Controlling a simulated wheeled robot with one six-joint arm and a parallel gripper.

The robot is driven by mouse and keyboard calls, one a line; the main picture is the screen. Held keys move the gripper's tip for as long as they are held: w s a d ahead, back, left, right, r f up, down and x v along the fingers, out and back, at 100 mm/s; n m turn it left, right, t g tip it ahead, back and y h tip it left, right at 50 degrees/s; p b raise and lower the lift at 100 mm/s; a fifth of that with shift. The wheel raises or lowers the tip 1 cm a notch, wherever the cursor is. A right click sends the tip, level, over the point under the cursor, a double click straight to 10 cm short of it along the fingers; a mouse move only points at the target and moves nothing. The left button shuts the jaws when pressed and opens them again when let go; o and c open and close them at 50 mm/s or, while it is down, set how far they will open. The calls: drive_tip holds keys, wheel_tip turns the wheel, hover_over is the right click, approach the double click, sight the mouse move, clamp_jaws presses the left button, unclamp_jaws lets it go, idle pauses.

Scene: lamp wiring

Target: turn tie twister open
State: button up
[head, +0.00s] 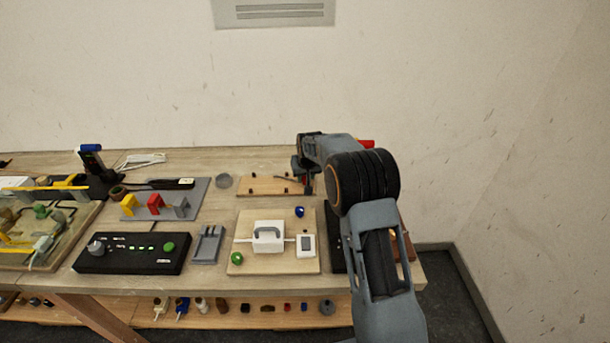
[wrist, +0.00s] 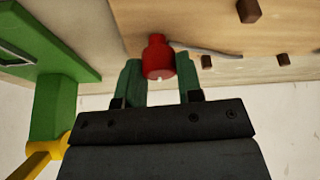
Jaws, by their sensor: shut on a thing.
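My gripper (wrist: 160,75) is shut on a small red piece (wrist: 157,58) with a narrower neck, which looks like the tie twister. The green fingers stand on both sides of it in the wrist view. A thin grey strand (wrist: 205,50) runs from beside the red piece to the right, over a wooden board (wrist: 200,25) with dark pegs. In the head view my gripper (head: 304,178) is at the right end of the pegged board (head: 262,181).
A green block (wrist: 55,100) and a yellow part (wrist: 38,158) are at the left of the wrist view. In the head view a board with a white box (head: 268,240) lies in front of the pegged board. A black control box (head: 132,254) stands left.

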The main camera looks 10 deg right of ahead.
idle(0.4)
drive_tip(key=o, duration=0.9)
drive_tip(key=b+v, duration=0.1)
drive_tip(key=v, duration=1.3)
drive_tip(key=shift+w+d, duration=0.1)
